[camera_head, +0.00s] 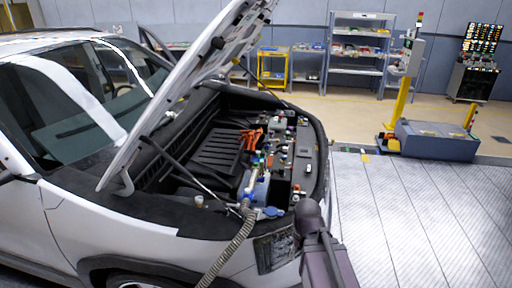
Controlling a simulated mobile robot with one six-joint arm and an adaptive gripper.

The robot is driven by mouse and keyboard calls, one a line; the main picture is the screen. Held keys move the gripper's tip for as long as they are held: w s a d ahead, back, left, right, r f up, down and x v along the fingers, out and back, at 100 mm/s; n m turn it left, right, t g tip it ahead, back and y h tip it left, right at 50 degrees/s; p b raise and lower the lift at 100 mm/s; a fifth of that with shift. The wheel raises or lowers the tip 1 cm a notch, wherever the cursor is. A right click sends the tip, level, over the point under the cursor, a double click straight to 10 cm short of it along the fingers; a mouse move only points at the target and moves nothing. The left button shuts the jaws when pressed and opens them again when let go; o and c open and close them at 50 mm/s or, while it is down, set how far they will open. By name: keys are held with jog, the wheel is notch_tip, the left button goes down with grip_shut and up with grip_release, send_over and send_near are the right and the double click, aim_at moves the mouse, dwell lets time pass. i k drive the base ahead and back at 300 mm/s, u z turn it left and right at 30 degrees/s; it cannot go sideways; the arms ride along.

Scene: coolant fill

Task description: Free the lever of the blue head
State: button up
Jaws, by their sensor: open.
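The blue head (249,193) sits at the front of the open engine bay, on the upper end of a ribbed grey hose (229,249). A pale blue tank (261,188) is right beside it. A flat blue piece (271,212) lies just right of the hose top; I cannot tell whether it is a cap or a part of the head. The lever is too small to make out. My dark arm rises from the bottom edge, right of the head and apart from it in the picture. My gripper's fingers do not show.
The raised hood (185,80) and its thin strut (188,165) stand left of and above the bay. Orange cables (251,138) and several small coloured parts crowd the bay. The plated floor (410,225) right of the car is clear up to a grey-blue machine base (437,140).

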aim_at(258, 154)
jog(key=u, duration=0.25)
jog(key=i, duration=0.9)
jog(key=u, duration=0.45)
